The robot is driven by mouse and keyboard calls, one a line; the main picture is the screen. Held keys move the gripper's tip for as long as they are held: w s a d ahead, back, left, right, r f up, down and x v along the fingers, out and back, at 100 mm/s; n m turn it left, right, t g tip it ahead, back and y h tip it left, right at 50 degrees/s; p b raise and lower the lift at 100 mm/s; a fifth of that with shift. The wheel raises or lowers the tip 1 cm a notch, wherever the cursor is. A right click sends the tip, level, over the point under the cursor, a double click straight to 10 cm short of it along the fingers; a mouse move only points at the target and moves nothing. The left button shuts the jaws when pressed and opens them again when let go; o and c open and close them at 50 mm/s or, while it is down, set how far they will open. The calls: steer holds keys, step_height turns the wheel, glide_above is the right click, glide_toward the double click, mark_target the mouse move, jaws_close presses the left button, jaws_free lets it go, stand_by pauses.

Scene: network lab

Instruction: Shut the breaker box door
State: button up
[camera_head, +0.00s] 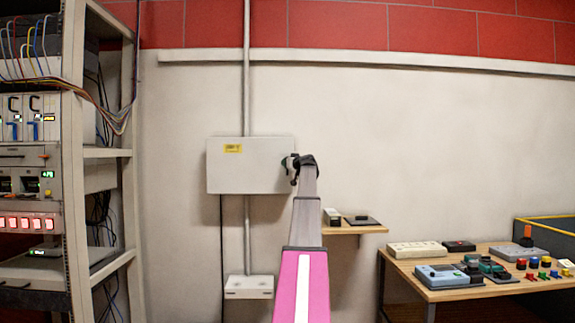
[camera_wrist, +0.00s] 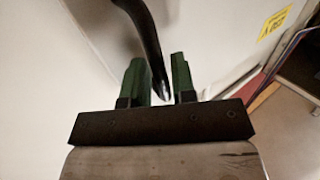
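The breaker box (camera_head: 235,172) is a pale grey box on the wall with a yellow label (camera_head: 233,148) on its front. From the head view I cannot tell whether its door is fully flush. My gripper (camera_head: 291,168) is at the right edge of the box front. In the wrist view, the pale door face (camera_wrist: 215,35) fills much of the upper part, with the yellow label at the upper right. A dark curved handle (camera_wrist: 147,35) runs down between the two green fingers of my gripper (camera_wrist: 160,78). The fingers are apart, with a visible gap beside the handle.
A small wall shelf (camera_head: 362,229) is just right of my arm. A wooden table (camera_head: 440,292) with devices and coloured buttons stands at the right. An equipment rack (camera_head: 75,200) stands at the left. A vertical conduit (camera_head: 246,80) meets the box.

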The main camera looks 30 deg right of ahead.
steer(key=shift+w+d, duration=0.15)
steer(key=shift+d, duration=0.1)
steer(key=s, duration=1.1)
steer(key=shift+a, duration=0.15)
steer(key=w+a+f+g+y, duration=0.15)
steer(key=a+f+g, duration=0.25)
steer(key=a+f, duration=1.5)
steer(key=a+f+g+y, duration=0.2)
steer(key=a+f+g, duration=0.2)
steer(key=a+f, duration=1.5)
steer(key=s+a+f+g, duration=0.2)
steer(key=s+a+f, duration=0.15)
steer(key=f, duration=0.35)
steer(key=s+a+f+g, duration=0.2)
steer(key=s+a+f, duration=0.15)
steer(key=f, duration=0.35)
steer(key=s+a+f+g+h, duration=0.1)
steer(key=s+a+f+g, duration=0.2)
steer(key=s+a+f, duration=0.5)
steer(key=s+a+f+g+h, duration=0.2)
steer(key=s+a+f, duration=0.6)
steer(key=s, duration=0.6)
steer(key=shift+s+a+f+g, duration=0.2)
steer(key=shift+a+f+g, duration=0.25)
steer(key=shift+f, duration=0.3)
